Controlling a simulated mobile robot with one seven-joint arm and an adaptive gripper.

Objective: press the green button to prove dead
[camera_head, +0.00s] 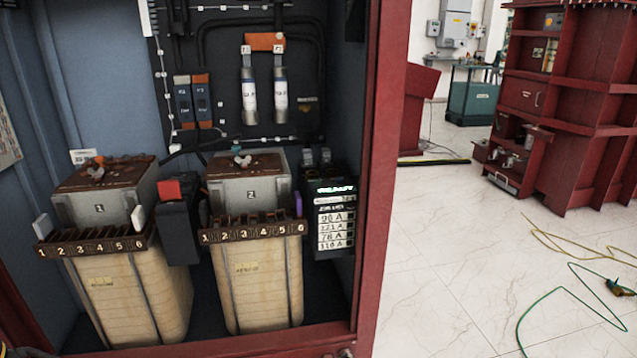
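I see no clear green button in this view. A dark unit (334,225) on the right inside the open cabinet has a small green-lit strip (335,188) at its top. Below it are white labels with ampere values. I cannot tell whether the green strip is a button or a display. A black box with a red top (169,190) stands between the two transformers. My gripper is not in view.
Two tan transformers, left (130,290) and right (262,285), with numbered terminal strips, fill the cabinet's lower part. The red cabinet frame (376,180) edges the opening. Cables, one green (545,308), lie on the white floor. A red shelf (570,100) stands back right.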

